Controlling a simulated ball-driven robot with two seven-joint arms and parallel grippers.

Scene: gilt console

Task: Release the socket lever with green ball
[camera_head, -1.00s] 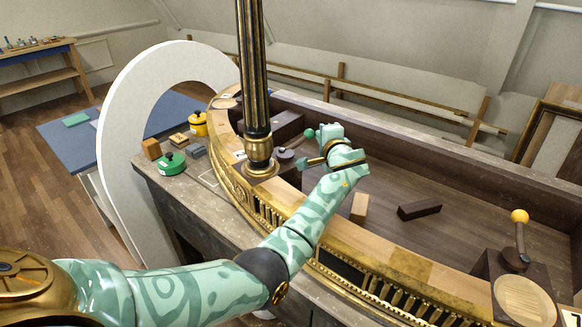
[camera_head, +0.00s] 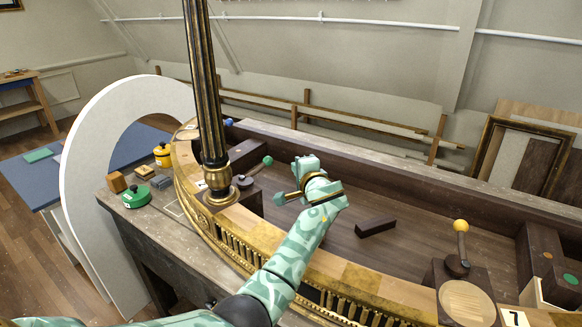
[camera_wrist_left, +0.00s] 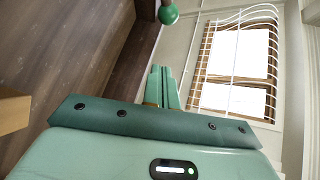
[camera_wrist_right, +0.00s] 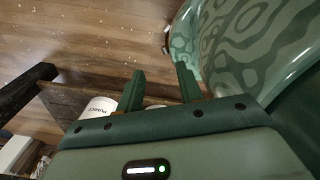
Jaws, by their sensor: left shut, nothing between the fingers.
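The green ball (camera_head: 267,160) tops a short lever leaning up and right from a dark round socket (camera_head: 243,182), beside the black-and-gold column. The ball and part of its lever also show at the top of the left wrist view (camera_wrist_left: 168,14). My left gripper (camera_head: 280,199) is shut and empty, below and slightly right of the ball in the head view, apart from it. Its closed fingers (camera_wrist_left: 163,85) point toward the ball with a gap between. My right gripper (camera_wrist_right: 160,88) is open and empty, seen only in its own wrist view.
The column (camera_head: 205,110) stands left of the socket. A yellow-ball lever (camera_head: 461,226) is at the right, and a blue ball (camera_head: 228,122) is behind the column. A dark block (camera_head: 375,227) lies on the open console floor. A curved gold rim (camera_head: 330,270) runs in front.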

